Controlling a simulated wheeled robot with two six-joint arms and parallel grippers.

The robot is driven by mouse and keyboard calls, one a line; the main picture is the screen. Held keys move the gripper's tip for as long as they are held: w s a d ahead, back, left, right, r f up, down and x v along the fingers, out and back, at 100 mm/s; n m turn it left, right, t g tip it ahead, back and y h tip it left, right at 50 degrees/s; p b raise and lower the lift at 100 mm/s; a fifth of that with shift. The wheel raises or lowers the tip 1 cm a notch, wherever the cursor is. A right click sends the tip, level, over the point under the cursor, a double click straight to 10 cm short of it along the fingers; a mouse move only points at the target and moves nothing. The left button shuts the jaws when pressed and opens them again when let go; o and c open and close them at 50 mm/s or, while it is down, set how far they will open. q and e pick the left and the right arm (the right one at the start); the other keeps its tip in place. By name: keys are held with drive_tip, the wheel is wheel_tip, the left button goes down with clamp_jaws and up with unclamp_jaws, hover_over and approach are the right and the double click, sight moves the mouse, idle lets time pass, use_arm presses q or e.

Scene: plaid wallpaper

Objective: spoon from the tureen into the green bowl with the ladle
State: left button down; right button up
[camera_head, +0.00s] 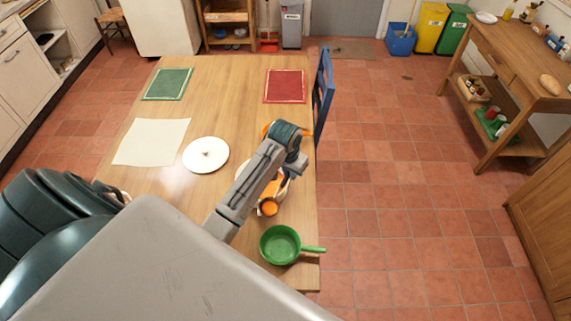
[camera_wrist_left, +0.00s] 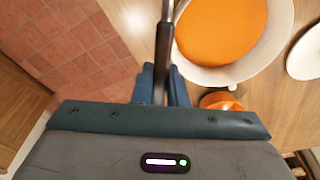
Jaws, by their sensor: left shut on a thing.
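The white tureen (camera_head: 284,197) holds orange soup and stands near the table's right side, partly hidden by my left arm. It also shows in the left wrist view (camera_wrist_left: 279,44). My left gripper (camera_wrist_left: 163,88) is shut on the dark handle of the ladle (camera_wrist_left: 165,42), beside the tureen; its fingers are mostly hidden in the head view by the wrist. The ladle's bowl (camera_head: 268,207) shows orange content and overlaps the tureen's near rim; its height is unclear. The green bowl (camera_head: 280,245), with a side handle, stands nearer me, apart from the ladle. My right gripper is not in view.
A white lid (camera_head: 206,155) lies left of the tureen, beside a pale sheet (camera_head: 152,142). A green mat (camera_head: 168,84) and red mat (camera_head: 285,86) lie at the far end. An orange object (camera_wrist_left: 220,101) sits beyond the tureen. A blue chair (camera_head: 323,92) stands at right.

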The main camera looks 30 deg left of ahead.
use_arm(q)
drive_tip(key=s+d+f+t+b, duration=0.1)
drive_tip(key=s+d+f+b, duration=0.15)
drive_tip(key=s+d, duration=0.35)
drive_tip(key=s+r+t+b, duration=0.4)
drive_tip(key=s+r+t, duration=0.15)
drive_tip(key=t, duration=0.35)
drive_tip(key=shift+w+d+r+g+p, duration=0.1)
drive_tip(key=shift+w+r+g+p, duration=0.05)
drive_tip(key=shift+w+g+p, duration=0.9)
drive_tip(key=shift+w+d+r+g+p, duration=0.1)
drive_tip(key=shift+w+d+g+p, duration=0.05)
drive_tip(key=shift+w+g+p, duration=0.9)
drive_tip(key=shift+w+d+r+g+p, duration=0.15)
drive_tip(key=shift+w+g+p, duration=0.6)
drive_tip(key=shift+g+p, duration=0.6)
